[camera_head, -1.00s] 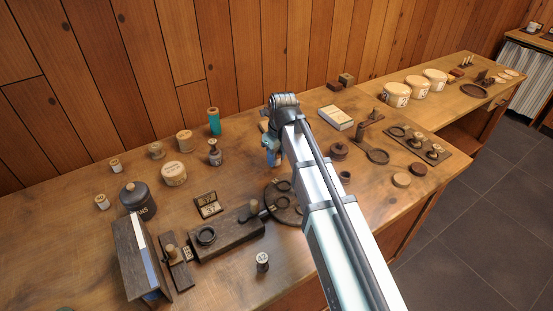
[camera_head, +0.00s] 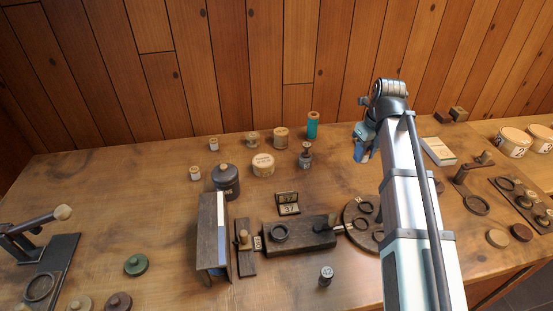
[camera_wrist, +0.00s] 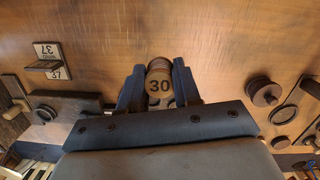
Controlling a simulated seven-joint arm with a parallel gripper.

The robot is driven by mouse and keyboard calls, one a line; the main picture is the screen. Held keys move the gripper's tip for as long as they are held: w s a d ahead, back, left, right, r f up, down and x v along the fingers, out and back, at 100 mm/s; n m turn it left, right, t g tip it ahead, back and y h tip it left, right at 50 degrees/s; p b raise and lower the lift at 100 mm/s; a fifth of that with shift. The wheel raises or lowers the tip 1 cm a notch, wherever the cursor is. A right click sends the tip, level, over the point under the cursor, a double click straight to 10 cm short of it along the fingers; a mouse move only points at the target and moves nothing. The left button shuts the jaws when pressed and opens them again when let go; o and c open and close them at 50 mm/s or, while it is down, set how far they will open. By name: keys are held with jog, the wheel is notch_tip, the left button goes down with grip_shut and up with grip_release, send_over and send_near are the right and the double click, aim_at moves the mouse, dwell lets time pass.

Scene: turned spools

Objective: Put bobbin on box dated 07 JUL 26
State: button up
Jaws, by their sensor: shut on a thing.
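My gripper (camera_head: 362,146) is in the air over the back right of the bench. In the wrist view its two dark fingers (camera_wrist: 159,92) are shut on a bobbin (camera_wrist: 159,86), whose round end reads 30. In the head view the gripper and arm largely hide the bobbin. A pale round box (camera_head: 263,166) with small lettering stands at the middle back, left of my gripper. Large pale round boxes (camera_head: 514,143) with dark marks stand at the far right. No full date is readable on any box.
Spools stand at the back, including a teal one (camera_head: 313,125). A dark lidded canister (camera_head: 226,182) and a book stand (camera_head: 213,238) are at left centre. A white book (camera_head: 438,151) lies right of my arm.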

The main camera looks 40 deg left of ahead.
jog(key=s+a+r+n, duration=0.1)
jog(key=s+a+n, duration=0.1)
jog(key=s+a, duration=0.65)
jog(key=s+a+r+n, duration=0.2)
jog(key=s+a, duration=0.1)
jog(key=a, duration=1.1)
jog(key=r+n, duration=0.2)
send_over(262, 160)
jog(key=shift+w+d+f+n+g, duration=0.1)
jog(key=shift+f+n+g, duration=0.3)
jog(key=shift+f, duration=2.2)
jog(key=shift+d+f+n+g, duration=0.1)
jog(key=shift+f+n, duration=0.6)
jog(key=shift+f, duration=1.85)
jog(key=shift+f, duration=0.15)
jog(key=o, duration=1)
jog(key=r, duration=0.4)
jog(key=d+r, duration=0.1)
jog(key=r, duration=0.7)
jog(key=shift+w+d+r, duration=0.1)
jog(key=shift+d, duration=0.15)
